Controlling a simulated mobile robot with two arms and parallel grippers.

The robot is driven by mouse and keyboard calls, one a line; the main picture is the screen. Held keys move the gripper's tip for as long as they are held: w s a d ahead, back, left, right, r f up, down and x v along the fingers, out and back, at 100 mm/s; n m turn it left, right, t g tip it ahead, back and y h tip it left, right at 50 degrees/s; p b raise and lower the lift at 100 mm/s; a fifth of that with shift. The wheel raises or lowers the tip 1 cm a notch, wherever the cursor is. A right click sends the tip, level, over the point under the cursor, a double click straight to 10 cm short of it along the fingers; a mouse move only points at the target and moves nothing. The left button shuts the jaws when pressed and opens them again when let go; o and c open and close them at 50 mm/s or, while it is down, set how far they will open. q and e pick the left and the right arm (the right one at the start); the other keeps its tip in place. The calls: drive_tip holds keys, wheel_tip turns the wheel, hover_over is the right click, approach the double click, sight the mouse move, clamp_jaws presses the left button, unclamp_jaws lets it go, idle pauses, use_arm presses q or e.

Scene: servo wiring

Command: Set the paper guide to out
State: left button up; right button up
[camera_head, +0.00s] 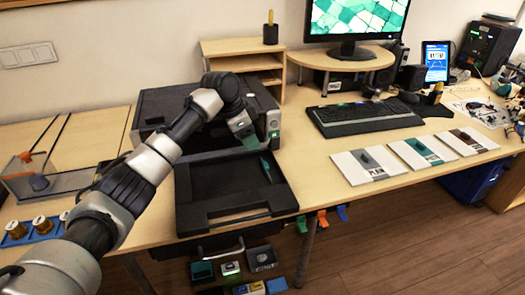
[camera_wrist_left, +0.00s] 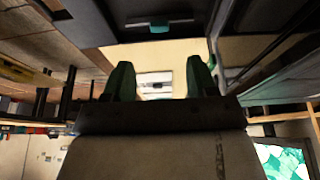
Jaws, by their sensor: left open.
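The printer (camera_head: 152,118) is a dark box on the desk, with its black paper tray (camera_head: 203,205) extending out in front. The paper guide (camera_head: 266,167) looks like a small teal piece near the right side of the tray. A teal piece, likely the same guide (camera_wrist_left: 160,27), shows at the top of the left wrist view on a dark surface. My left gripper (camera_head: 250,140) is above the back right of the tray, beyond the teal piece and apart from it. Its green fingers (camera_wrist_left: 161,78) are spread with nothing between them. My right gripper is not in view.
A wooden shelf (camera_head: 242,62) stands behind the printer. A keyboard (camera_head: 365,117) and monitor (camera_head: 355,18) are to the right, with several sample cards (camera_head: 370,165) in front. Coloured clips hang at the desk's front edge. Bare desk lies right of the tray.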

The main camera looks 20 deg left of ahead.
sight(265, 164)
use_arm(q)
drive_tip(key=b+x, duration=0.1)
drive_tip(key=x, duration=0.8)
drive_tip(key=shift+w+d+f, duration=0.1)
drive_tip(key=shift+d+f, duration=0.05)
drive_tip(key=shift+f, duration=0.05)
drive_tip(key=shift+w+d+f, duration=0.1)
drive_tip(key=shift+d+f, duration=0.1)
drive_tip(key=shift+f, duration=0.25)
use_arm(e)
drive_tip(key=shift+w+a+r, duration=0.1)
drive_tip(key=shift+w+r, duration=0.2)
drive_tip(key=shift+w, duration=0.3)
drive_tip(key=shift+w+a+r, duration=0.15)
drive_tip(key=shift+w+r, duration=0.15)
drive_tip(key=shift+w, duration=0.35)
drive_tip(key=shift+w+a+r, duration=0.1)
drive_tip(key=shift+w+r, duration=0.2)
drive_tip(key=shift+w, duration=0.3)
